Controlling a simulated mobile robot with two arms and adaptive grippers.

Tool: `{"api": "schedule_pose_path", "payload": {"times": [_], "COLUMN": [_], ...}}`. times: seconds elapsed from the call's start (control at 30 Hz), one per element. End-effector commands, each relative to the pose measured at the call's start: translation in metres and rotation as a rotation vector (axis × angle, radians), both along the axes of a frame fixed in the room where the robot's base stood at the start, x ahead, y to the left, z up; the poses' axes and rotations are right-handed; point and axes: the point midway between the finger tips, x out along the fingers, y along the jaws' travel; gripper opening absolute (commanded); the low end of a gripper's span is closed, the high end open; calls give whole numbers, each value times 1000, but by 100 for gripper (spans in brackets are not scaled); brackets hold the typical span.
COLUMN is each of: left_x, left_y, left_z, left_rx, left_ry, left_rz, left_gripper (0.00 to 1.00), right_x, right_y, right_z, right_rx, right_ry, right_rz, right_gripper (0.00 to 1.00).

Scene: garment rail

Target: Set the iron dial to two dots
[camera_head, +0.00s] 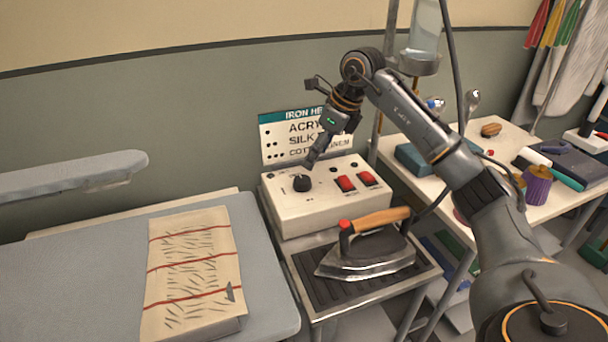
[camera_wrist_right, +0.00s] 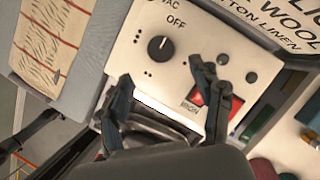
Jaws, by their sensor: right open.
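The iron dial is a round black knob (camera_head: 302,183) on the left of the white control box (camera_head: 285,213). In the right wrist view the dial (camera_wrist_right: 161,49) has a short white mark, turned toward the top of that picture, with small dots around it. My right gripper (camera_head: 312,158) is just above the dial in the head view. In its wrist view the fingers (camera_wrist_right: 172,72) are open and apart, with nothing between them; the dial shows beyond the fingertips, not touched. My left gripper is out of view.
Two red switches (camera_head: 346,183) sit right of the dial. A sign with fabric names and dots (camera_head: 282,135) stands behind the box, partly hidden by my arm. The iron (camera_head: 365,252) rests in front. A folded cloth (camera_head: 190,270) lies on the ironing board (camera_head: 90,270).

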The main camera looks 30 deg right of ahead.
Motion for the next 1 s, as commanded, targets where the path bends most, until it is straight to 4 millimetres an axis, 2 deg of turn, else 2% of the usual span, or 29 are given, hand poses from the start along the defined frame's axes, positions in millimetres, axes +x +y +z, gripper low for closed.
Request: {"api": "schedule_pose_path", "payload": {"times": [0.2, 0.4, 0.6, 0.83, 0.87, 1.0], "left_x": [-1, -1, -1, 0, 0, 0], "left_y": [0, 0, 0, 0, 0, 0], "left_z": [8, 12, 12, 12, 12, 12], "left_rx": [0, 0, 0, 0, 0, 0], "left_ry": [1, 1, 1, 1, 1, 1], "left_rz": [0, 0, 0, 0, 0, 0], "left_gripper": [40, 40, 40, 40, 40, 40], "right_x": [15, 25, 28, 28, 28, 28], "right_y": [10, 16, 18, 18, 18, 18], "right_z": [-43, -69, -79, -79, -79, -79], "right_rx": [3, 3, 2, 2, 2, 2], "right_ry": [3, 1, -1, -1, -1, -1], "right_rz": [2, 1, 1, 1, 1, 1], "right_gripper": [66, 66, 66, 66, 62, 33]}}
